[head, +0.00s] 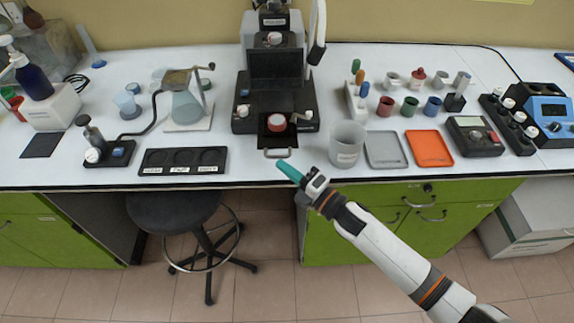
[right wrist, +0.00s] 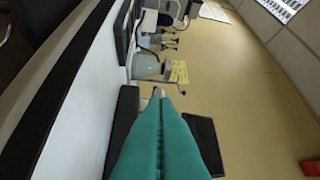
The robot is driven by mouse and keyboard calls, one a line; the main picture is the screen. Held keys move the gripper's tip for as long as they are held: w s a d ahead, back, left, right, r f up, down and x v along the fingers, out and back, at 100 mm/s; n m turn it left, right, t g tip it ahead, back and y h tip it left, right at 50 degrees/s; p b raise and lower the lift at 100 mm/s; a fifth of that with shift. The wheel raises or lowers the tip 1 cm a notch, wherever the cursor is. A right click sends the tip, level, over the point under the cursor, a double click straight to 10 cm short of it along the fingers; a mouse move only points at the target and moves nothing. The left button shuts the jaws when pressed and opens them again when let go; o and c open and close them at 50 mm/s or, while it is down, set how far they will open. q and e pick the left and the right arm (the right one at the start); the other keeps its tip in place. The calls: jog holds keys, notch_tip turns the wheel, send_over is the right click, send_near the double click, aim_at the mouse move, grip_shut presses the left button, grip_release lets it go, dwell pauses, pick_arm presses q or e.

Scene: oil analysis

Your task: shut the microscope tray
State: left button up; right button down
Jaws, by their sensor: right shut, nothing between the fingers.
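The black microscope (head: 275,75) stands at the back middle of the white bench. Its black tray (head: 266,140) sticks out at the front towards the bench edge, with a pale metal handle (head: 277,154) on its front. A round red-topped piece (head: 276,122) sits on the tray. My right gripper (head: 288,170) has teal fingers, pressed together and empty. It is just in front of the handle, slightly to its right, with a small gap in the picture. The shut fingers also fill the lower middle of the right wrist view (right wrist: 160,135). My left gripper is not in view.
A black three-well plate (head: 183,161) lies to the left of the tray. A clear beaker (head: 346,143), a grey dish (head: 385,149) and an orange dish (head: 429,148) stand to the right. A stool (head: 174,210) is below the bench's front edge.

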aim_at(276, 147)
dwell(0.3)
jog(key=w+b, duration=0.2)
jog(key=w, duration=0.2)
jog(key=shift+w+f, duration=0.1)
jog(key=shift+w, duration=0.2)
jog(key=shift+s, duration=0.1)
